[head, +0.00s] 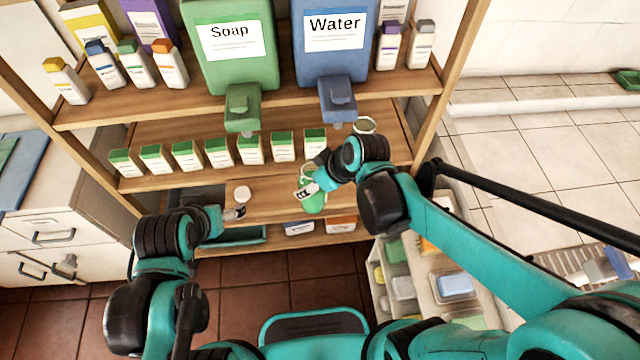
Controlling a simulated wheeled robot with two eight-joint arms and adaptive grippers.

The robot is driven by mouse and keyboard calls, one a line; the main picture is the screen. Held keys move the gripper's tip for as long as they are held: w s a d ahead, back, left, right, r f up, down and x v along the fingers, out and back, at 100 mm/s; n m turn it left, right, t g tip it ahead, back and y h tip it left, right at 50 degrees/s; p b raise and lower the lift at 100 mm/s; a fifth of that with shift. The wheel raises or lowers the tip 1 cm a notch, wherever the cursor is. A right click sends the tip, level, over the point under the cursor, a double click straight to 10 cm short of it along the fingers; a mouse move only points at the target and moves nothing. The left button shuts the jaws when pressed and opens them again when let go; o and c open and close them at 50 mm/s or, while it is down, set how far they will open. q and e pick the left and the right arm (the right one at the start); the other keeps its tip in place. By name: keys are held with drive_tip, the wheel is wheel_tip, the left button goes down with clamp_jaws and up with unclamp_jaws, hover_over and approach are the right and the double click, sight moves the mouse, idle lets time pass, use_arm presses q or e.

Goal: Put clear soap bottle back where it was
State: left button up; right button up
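A clear bottle with green soap in it (314,203) is in the middle of the head view, at the lower wooden shelf. My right gripper (318,180) is at the bottle's upper part and appears shut on it; the fingertips are partly hidden. I cannot tell whether the bottle's base touches the shelf. My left gripper (236,211) is to the left of the bottle, at a small white cap-like piece (242,193), and appears shut on it. The two grippers are apart.
A green Soap dispenser (230,75) and a blue Water dispenser (332,60) stand on the upper shelf. An open clear container (364,125) stands below the water spout. Several green-topped cartons (218,153) line the middle shelf. A low cart (405,288) stands at right.

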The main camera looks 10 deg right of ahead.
drive_tip(key=shift+w+a+f, duration=0.1)
drive_tip(key=shift+w+f, duration=0.15)
drive_tip(key=shift+w, duration=0.15)
drive_tip(key=w+a+f+b, duration=0.3)
drive_tip(key=w+f+b, duration=0.3)
drive_tip(key=w+f, duration=0.4)
drive_tip(key=shift+a+f, duration=0.15)
drive_tip(key=shift+a, duration=0.05)
drive_tip(key=shift+w, duration=0.1)
drive_tip(key=shift+f+b, duration=0.15)
drive_tip(key=shift+b, duration=0.2)
drive_tip(key=o, duration=1.7)
drive_tip(key=shift+o, duration=0.2)
